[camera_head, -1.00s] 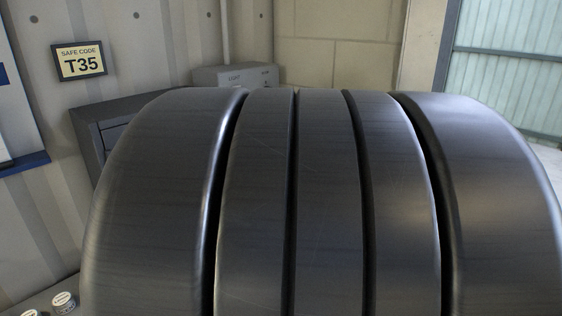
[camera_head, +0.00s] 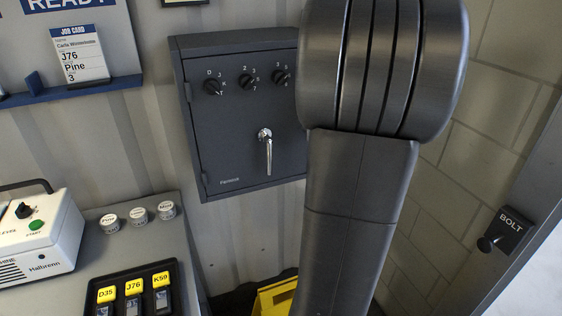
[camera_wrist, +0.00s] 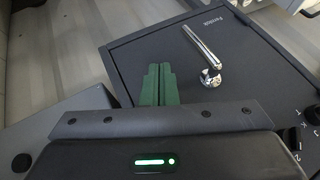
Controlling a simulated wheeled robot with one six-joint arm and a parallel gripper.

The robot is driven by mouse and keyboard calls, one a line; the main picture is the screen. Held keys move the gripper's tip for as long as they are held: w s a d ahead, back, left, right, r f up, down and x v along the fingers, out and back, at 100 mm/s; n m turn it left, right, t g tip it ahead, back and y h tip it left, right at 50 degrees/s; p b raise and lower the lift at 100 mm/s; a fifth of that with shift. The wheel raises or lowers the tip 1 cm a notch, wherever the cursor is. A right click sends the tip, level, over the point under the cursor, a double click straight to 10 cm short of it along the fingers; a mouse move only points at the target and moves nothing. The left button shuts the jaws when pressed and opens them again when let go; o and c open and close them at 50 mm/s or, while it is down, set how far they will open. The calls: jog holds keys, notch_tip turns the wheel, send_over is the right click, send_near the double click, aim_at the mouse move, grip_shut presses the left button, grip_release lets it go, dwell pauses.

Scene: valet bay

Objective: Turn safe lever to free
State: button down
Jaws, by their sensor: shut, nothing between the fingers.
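The dark grey safe (camera_head: 225,165) hangs on the wall in the head view, its door shut. Its chrome safe lever (camera_head: 267,150) points straight down from its hub. Three black dials, the left dial (camera_head: 213,87), middle dial (camera_head: 247,82) and right dial (camera_head: 280,77), sit in a row above it; their exact settings are too small to tell. In the wrist view the safe door (camera_wrist: 140,45) appears upside down. My gripper (camera_wrist: 160,68) has its green fingers together, empty, beside the lever (camera_wrist: 200,45) and apart from it in the picture. My arm hides the gripper in the head view.
At lower left, a bench carries a white machine (camera_head: 40,235), several round caps (camera_head: 138,215) and a black key tray (camera_head: 100,275). A job card (camera_head: 80,52) stands on a blue ledge. A yellow object (camera_head: 275,298) is below the safe. A bolt plate (camera_head: 507,228) is at right.

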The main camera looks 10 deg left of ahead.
jog(key=a+f+p, duration=0.1)
jog(key=a+f, duration=0.1)
jog(key=a, duration=0.1)
jog(key=a+f+p, duration=0.1)
jog(key=a+f, duration=0.2)
jog(key=a+f+p, duration=0.1)
jog(key=a+f, duration=0.2)
jog(key=shift+w+a, duration=0.1)
jog(key=shift+a, duration=0.15)
jog(key=shift+a, duration=0.15)
dwell(0.4)
